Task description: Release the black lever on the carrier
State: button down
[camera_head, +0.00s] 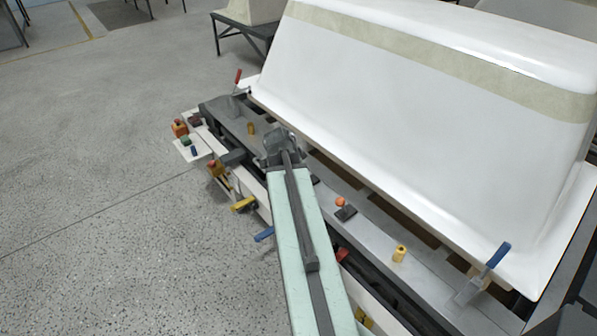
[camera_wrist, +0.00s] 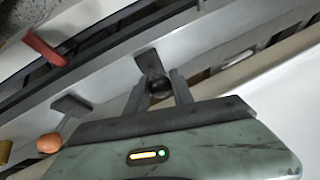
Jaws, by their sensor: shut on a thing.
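The black lever (camera_wrist: 158,86) is in the wrist view, its dark round knob between the two fingers of my gripper (camera_wrist: 158,80). My gripper is shut on that knob. The lever's dark base plate (camera_wrist: 147,60) sits on the grey rail just beyond the fingers. In the head view my gripper (camera_head: 281,146) is over the carrier's grey rail (camera_head: 375,228), and my arm hides most or all of the black lever there. The carrier bears a large white bathtub shell (camera_head: 430,95).
An orange-knobbed lever (camera_head: 341,203) stands on the rail nearby, also in the wrist view (camera_wrist: 48,143). Yellow knobs (camera_head: 400,253), a red handle (camera_wrist: 45,48), and blue-handled (camera_head: 497,256) and red-handled (camera_head: 238,76) clamps are around.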

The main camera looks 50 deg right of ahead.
jog(key=shift+w+a, duration=0.2)
jog(key=c, duration=1.1)
grip_release()
jog(key=shift+s+d, duration=0.1)
jog(key=w+p+v, duration=0.1)
jog(key=p+v, duration=0.5)
jog(key=v, duration=0.1)
jog(key=shift+s+a+r+p, duration=0.25)
jog(key=shift+s+p, duration=0.1)
jog(key=shift+s, duration=0.2)
